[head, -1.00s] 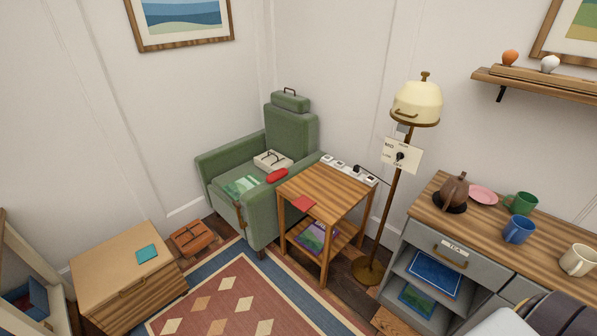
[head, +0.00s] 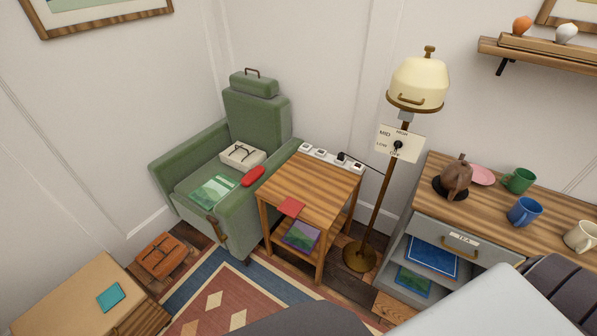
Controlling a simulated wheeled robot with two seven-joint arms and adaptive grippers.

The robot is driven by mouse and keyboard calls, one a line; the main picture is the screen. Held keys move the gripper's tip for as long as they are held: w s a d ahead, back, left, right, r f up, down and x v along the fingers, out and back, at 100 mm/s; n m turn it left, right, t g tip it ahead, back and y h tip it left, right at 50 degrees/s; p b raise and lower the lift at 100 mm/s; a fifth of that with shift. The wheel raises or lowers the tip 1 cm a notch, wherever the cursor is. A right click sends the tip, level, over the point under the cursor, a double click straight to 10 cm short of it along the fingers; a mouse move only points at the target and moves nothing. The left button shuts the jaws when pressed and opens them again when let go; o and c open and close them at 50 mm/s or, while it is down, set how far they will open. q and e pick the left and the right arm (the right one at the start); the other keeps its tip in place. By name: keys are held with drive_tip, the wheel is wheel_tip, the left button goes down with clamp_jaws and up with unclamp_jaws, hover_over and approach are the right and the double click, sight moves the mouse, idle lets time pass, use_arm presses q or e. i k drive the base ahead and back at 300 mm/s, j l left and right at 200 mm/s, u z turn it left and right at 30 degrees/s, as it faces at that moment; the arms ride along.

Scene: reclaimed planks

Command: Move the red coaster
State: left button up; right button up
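The red coaster (head: 291,206) is a flat red square on the front left part of the small wooden side table (head: 318,180). Neither of my grippers can be seen in the head view. Grey and white rounded shapes at the bottom right look like parts of my own body.
A green armchair (head: 262,120) stands left of the table, with a red case (head: 253,176) on its arm. A power strip (head: 331,157) lies along the table's back. A floor lamp (head: 418,82) and grey cabinet (head: 470,220) stand right. The table's middle is clear.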

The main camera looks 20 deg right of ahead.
sight(291, 206)
drive_tip(key=i+j+z, duration=0.7)
drive_tip(key=i, duration=0.2)
